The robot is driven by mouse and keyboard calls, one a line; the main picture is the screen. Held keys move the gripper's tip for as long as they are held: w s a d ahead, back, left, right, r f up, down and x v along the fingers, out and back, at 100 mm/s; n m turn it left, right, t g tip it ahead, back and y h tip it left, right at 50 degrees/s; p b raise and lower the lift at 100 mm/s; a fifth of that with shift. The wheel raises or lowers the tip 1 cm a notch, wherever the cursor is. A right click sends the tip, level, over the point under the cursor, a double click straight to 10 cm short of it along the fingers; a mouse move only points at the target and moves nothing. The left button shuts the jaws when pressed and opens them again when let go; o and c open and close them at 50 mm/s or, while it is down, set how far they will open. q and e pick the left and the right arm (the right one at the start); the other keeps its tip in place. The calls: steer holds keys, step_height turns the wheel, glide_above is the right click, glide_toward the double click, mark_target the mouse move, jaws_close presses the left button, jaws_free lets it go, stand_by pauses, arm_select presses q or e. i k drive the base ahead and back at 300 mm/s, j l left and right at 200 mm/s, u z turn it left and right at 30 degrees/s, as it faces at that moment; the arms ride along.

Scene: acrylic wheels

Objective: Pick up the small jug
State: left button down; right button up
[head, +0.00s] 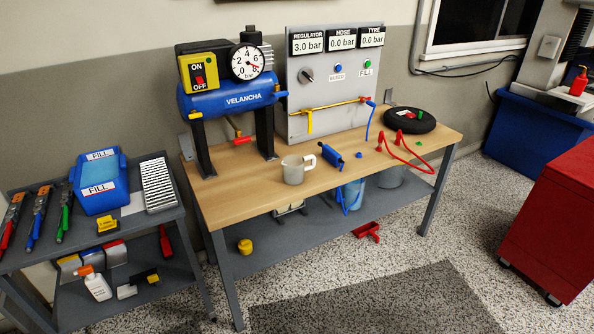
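The small jug (293,171) is a pale grey-white cup-like vessel with a handle on its right side. It stands upright on the wooden bench top (240,196), near the front edge, in front of the blue compressor. Nothing covers it in the head view. Neither of my grippers shows in this view.
The blue compressor (235,97) stands behind the jug, with a regulator panel (331,88) to its right. A blue tool (333,159) with a hose lies right of the jug. A tyre (409,120) and red leads (404,155) lie farther right. A red cabinet (553,220) stands at right.

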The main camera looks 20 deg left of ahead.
mark_target(295, 169)
steer(key=i+u, duration=0.15)
steer(key=u, duration=0.85)
steer(key=i+l+u, duration=0.25)
steer(key=l, duration=0.15)
steer(key=i+l+u, duration=0.25)
steer(key=l, duration=0.15)
steer(key=l+u, duration=0.25)
steer(key=l, duration=0.2)
steer(key=i+l+u, duration=0.25)
steer(key=l, duration=0.25)
steer(key=l+u, duration=0.25)
steer(key=l, duration=0.2)
